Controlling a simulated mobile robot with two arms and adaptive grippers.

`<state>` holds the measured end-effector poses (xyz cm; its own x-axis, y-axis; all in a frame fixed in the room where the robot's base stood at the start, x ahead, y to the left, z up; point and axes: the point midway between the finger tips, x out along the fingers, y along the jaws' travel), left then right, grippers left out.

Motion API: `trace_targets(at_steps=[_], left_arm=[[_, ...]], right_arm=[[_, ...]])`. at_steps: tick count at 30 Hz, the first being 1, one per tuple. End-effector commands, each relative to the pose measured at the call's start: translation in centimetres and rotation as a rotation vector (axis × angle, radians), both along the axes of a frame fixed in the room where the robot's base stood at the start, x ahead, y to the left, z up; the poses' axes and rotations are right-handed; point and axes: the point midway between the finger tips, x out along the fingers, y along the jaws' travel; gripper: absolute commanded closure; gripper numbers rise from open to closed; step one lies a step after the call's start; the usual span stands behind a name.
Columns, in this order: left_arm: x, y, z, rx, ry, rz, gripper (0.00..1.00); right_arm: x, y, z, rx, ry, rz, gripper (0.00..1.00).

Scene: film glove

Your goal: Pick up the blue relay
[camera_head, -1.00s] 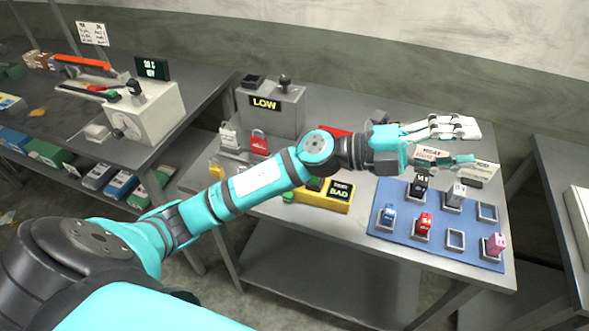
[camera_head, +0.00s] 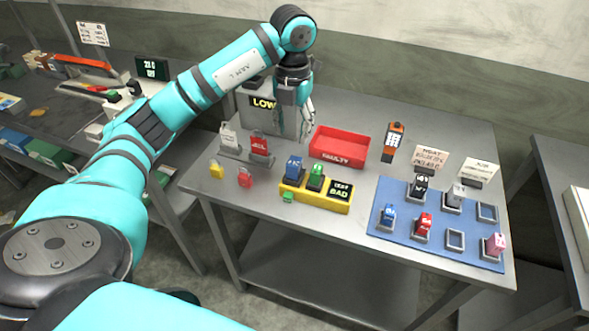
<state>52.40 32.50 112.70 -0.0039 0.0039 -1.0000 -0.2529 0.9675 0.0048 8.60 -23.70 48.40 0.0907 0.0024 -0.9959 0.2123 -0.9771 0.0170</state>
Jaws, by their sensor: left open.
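A blue relay (camera_head: 293,168) stands upright on the left part of the yellow tester (camera_head: 315,200), beside a green relay (camera_head: 316,177). Another blue relay (camera_head: 388,214) sits in a front left socket of the blue mat (camera_head: 385,233) at the right. My left gripper (camera_head: 304,128) points down, open and empty, in front of the grey box with the "LOW" display. It is a little behind and above the blue relay on the tester, apart from it. My right gripper is not in view.
The tester's display (camera_head: 340,192) reads "BAD". A red "FAULTY" tray (camera_head: 340,147) stands behind it. An orange and black meter (camera_head: 394,142), two signs (camera_head: 430,158) and red, black, grey and pink relays are at the right. Padlocks (camera_head: 259,145) stand at the left.

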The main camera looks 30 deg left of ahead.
Motion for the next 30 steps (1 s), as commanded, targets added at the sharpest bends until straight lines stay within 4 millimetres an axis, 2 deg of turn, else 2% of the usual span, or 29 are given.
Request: trace_targets(at_steps=[3,9,16,22,25,30], left_arm=[[-0.1,0.0,-2.4,0.000,0.004,0.000,0.58],[0.0,-0.1,-6.0,-0.002,0.000,-0.002,0.58],[0.1,-0.1,-7.7,-0.002,0.000,-0.001,0.58],[0.4,-0.1,-10.3,-0.003,0.003,-0.001,0.58],[0.4,-0.1,-11.8,-0.003,0.001,-0.002,0.58],[0.5,-0.1,-12.6,-0.002,-0.004,-0.003,0.58]], right_arm=[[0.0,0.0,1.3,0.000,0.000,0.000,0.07],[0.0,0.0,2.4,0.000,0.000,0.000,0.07],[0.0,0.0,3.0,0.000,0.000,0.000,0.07],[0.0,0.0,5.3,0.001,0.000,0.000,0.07],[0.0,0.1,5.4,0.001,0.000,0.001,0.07],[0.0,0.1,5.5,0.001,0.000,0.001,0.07]])
